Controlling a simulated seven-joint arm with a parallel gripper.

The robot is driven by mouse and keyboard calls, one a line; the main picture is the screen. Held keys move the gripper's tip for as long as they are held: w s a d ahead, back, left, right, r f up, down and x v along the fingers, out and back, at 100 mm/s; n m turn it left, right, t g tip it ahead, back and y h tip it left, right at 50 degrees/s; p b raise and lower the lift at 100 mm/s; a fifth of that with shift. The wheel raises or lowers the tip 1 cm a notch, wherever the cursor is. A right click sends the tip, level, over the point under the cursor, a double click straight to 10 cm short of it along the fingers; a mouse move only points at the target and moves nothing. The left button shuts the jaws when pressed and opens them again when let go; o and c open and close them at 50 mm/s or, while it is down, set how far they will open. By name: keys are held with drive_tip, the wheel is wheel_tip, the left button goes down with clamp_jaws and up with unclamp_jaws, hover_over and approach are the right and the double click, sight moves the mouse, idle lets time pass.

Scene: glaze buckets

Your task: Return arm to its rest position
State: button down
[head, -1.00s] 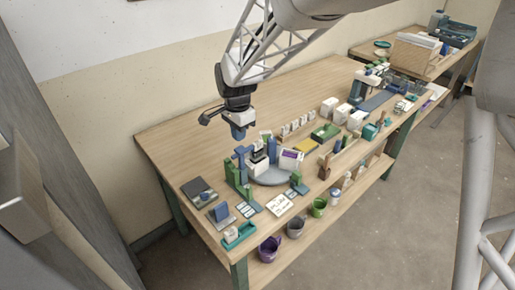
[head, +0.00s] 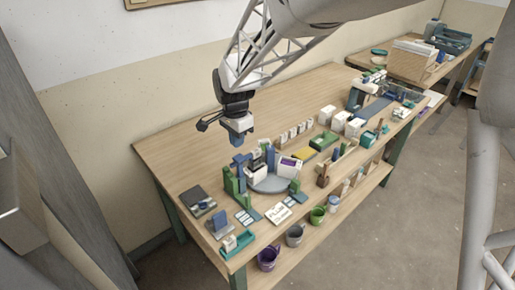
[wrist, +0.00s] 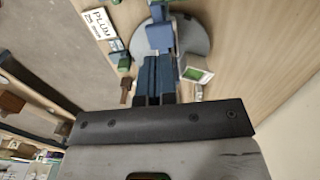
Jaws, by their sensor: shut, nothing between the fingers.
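My gripper (head: 237,141) is above the near half of the wooden table (head: 175,146), apart from the things below it. In the wrist view its blue fingers (wrist: 155,75) are together with nothing between them. In the head view, a round grey turntable (head: 268,184) stands below and to the right of my gripper, with small blocks and containers on and around it. The turntable also shows in the wrist view (wrist: 195,40), partly hidden by the fingers and blocks.
Green and blue upright blocks (head: 232,183) stand close below my gripper. A purple bucket (head: 267,259), a grey bucket (head: 294,236) and a green bucket (head: 317,216) are at the table's lower front. White boxes (head: 339,121) stand farther right. The table's back left is bare.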

drive_tip(key=s+d+r+n, duration=0.1)
drive_tip(key=s+d+r, duration=0.25)
drive_tip(key=d, duration=0.25)
drive_tip(key=s+d+r+n+t, duration=0.1)
drive_tip(key=s+d+r+n, duration=0.1)
drive_tip(key=s+d, duration=0.25)
drive_tip(key=s+d+r+n, duration=0.1)
drive_tip(key=s+d+r, duration=0.25)
drive_tip(key=d, duration=0.25)
drive_tip(key=s+d+n, duration=0.2)
drive_tip(key=s+d, duration=0.4)
drive_tip(key=s, duration=0.3)
drive_tip(key=s+d+n+t, duration=0.1)
drive_tip(key=s+d+n, duration=0.1)
drive_tip(key=s+d, duration=0.4)
drive_tip(key=s, duration=0.4)
drive_tip(key=shift+d+r+n+t, duration=0.15)
drive_tip(key=shift+r+n+t, duration=0.15)
drive_tip(key=shift+n, duration=0.1)
